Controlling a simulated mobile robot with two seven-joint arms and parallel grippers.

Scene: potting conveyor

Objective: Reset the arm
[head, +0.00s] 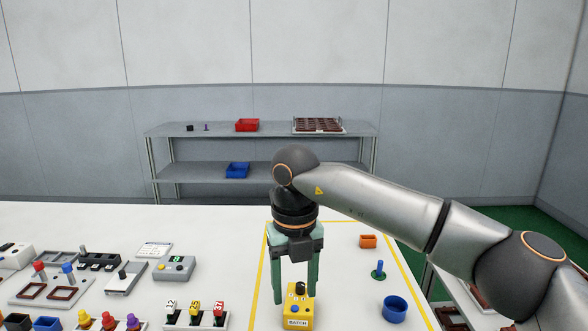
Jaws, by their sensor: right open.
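My right arm comes in from the right, and its gripper (295,297) points straight down over the white table (200,235). Its two green fingers are apart. They stand on either side of a yellow box marked BATCH (299,315), with a dark knob (300,287) on top. From this view I cannot tell whether the fingers touch the box. My left gripper is not in view.
Number tags (194,312), control boxes (174,268) and coloured knobs (108,320) crowd the left. A shelf (260,170) stands behind.

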